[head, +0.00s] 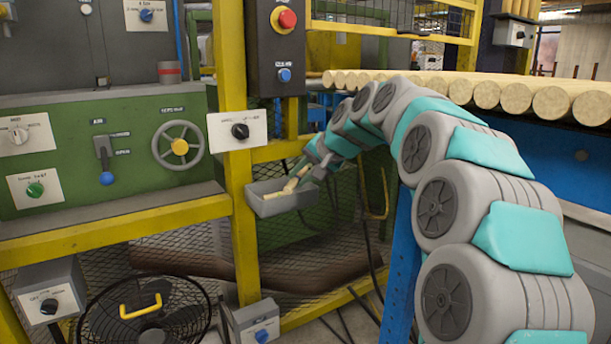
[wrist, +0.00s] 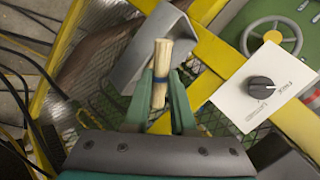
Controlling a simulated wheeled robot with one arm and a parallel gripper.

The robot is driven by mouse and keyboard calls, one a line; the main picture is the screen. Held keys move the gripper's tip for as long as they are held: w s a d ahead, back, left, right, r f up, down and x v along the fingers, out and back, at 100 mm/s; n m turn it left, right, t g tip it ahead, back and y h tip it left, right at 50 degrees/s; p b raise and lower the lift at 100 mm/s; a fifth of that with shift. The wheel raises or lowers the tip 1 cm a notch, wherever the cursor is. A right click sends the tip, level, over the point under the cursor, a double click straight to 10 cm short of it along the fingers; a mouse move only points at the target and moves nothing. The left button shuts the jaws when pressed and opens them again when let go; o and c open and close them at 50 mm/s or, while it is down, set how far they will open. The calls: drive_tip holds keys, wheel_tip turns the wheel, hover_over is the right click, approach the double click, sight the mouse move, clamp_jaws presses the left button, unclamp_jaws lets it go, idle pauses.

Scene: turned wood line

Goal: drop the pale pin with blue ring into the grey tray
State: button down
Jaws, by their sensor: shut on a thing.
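My gripper (wrist: 161,74) is shut on the pale pin with the blue ring (wrist: 162,55). The pin stands lengthwise between the two green fingers, and its ring is at finger level. The grey tray (head: 282,207) is fixed low on the yellow post in the head view. It also shows behind the pin in the wrist view (wrist: 133,62). In the head view my gripper (head: 302,168) is at the tray, with pale wood over or in its opening. I cannot tell there whether the pin touches the tray.
A white panel with a black knob (head: 240,131) is on the post just above the tray. A yellow rail and wire mesh (head: 330,205) lie behind. A row of pale logs (head: 450,87) is at upper right. A green panel with a handwheel (head: 178,147) stands left.

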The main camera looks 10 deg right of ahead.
drive_tip(key=shift+w+a+f+p, duration=0.1)
drive_tip(key=shift+w+a+f, duration=0.15)
drive_tip(key=shift+w, duration=0.65)
drive_tip(key=shift+w+a+f+p, duration=0.15)
drive_tip(key=shift+w+a, duration=0.15)
drive_tip(key=shift+w, duration=0.6)
drive_tip(key=shift+w+a+f+p, duration=0.15)
drive_tip(key=shift+w+a, duration=0.15)
drive_tip(key=shift+w, duration=0.6)
unclamp_jaws()
drive_tip(key=v, duration=0.7)
drive_tip(key=shift+s+r, duration=0.25)
drive_tip(key=shift+s, duration=0.05)
drive_tip(key=shift+d, duration=0.1)
drive_tip(key=p+v, duration=0.2)
drive_tip(key=v, duration=0.7)
idle(0.9)
